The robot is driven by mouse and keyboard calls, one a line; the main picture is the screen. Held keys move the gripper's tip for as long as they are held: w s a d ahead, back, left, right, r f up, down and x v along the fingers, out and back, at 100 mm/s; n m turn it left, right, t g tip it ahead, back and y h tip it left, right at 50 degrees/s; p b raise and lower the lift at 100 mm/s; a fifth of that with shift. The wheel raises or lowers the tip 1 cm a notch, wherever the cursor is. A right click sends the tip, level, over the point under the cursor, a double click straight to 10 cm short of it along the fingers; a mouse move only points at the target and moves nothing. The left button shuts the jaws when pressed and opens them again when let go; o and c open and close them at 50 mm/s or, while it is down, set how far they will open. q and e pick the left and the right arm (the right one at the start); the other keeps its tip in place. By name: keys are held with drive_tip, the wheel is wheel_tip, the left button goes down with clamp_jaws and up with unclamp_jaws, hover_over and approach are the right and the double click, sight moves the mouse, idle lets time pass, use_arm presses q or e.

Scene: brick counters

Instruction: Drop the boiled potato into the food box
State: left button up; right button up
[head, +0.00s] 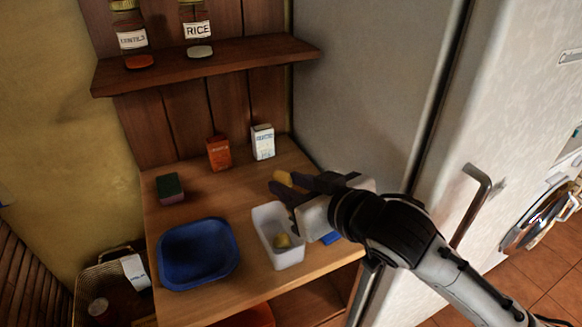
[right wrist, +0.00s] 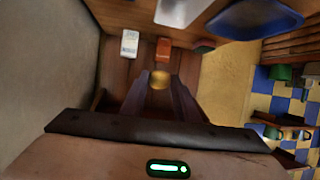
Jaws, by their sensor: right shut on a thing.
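My right gripper (head: 284,187) reaches in from the right over the counter, shut on a yellow boiled potato (head: 283,178). The potato also shows between the fingertips in the right wrist view (right wrist: 160,79). The white open food box (head: 268,247) stands on the counter, below and near the gripper in the head view. The edge of the box seems to show at the top of the right wrist view (right wrist: 180,10). My left gripper is not in view.
A blue tray (head: 196,262) lies left of the food box. A green and purple sponge (head: 170,188), an orange carton (head: 219,153) and a white carton (head: 263,142) stand behind. A shelf (head: 215,62) with jars overhangs the back. A fridge (head: 385,90) stands right.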

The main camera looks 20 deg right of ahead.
drive_tip(key=shift+f+b, duration=1.15)
drive_tip(key=shift+f, duration=1.75)
drive_tip(key=o, duration=1.1)
drive_tip(key=shift+r, duration=0.1)
